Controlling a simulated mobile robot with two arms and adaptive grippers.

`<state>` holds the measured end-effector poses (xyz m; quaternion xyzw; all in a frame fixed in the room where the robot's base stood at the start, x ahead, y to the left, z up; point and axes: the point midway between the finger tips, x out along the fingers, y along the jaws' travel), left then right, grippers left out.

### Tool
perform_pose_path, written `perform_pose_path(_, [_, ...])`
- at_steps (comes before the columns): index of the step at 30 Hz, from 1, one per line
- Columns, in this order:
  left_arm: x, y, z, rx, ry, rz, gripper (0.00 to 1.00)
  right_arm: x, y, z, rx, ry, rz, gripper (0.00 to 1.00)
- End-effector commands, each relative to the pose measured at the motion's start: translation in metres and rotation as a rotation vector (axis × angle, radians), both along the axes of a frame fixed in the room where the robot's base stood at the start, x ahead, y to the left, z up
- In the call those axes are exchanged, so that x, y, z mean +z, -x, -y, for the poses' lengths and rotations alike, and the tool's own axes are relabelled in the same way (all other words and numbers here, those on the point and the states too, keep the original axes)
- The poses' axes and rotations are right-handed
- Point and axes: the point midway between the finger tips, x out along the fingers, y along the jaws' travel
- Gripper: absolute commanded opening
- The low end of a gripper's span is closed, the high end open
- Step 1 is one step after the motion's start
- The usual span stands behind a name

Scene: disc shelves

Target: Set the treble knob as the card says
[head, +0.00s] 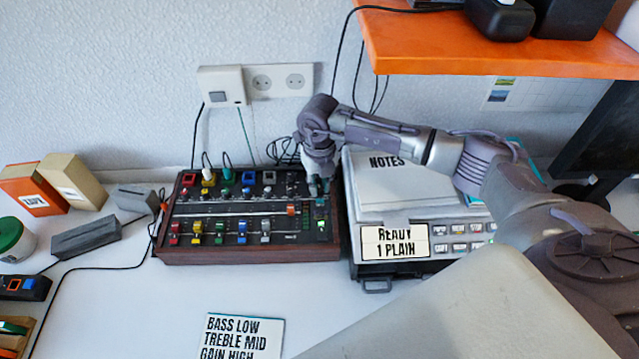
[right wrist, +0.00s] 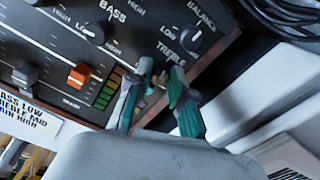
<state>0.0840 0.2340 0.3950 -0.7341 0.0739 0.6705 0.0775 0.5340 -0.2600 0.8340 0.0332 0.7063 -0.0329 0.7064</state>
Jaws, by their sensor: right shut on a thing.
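The dark mixer (head: 250,250) with wooden edges stands on the table, with colored knobs and sliders. A card (head: 242,338) in front of it reads BASS LOW, TREBLE MID, GAIN HIGH; part of it shows in the right wrist view (right wrist: 24,112). My right gripper (head: 319,187) is at the mixer's right end. In the right wrist view its fingers (right wrist: 160,88) are shut on the treble knob, just below the TREBLE label. The knob is mostly hidden between them, so I cannot read its pointer. My left gripper is not in view.
The bass knob (right wrist: 95,33), balance knob (right wrist: 191,39) and an orange slider (right wrist: 79,76) are close to the fingers. An orange shelf (head: 480,48) overhangs at the upper right.

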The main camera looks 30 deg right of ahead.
Motion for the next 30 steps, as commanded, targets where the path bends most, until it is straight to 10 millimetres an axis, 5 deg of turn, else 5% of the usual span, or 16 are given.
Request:
perform_pose_path(14, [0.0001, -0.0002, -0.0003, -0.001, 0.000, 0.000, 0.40, 0.0003, 0.0000, 0.0001, -0.134, 0.000, 0.000, 0.00])
perform_pose_path(15, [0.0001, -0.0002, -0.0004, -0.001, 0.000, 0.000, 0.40, 0.0003, 0.0000, 0.0001, -0.134, 0.000, 0.000, 0.28])
perform_pose_path(18, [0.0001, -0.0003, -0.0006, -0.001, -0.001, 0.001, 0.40, 0.0003, -0.0001, 0.0001, -0.133, 0.000, 0.000, 0.44])
perform_pose_path(30, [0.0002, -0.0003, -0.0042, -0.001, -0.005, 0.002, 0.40, 0.0068, -0.0008, 0.0003, -0.132, 0.000, 0.002, 0.46])
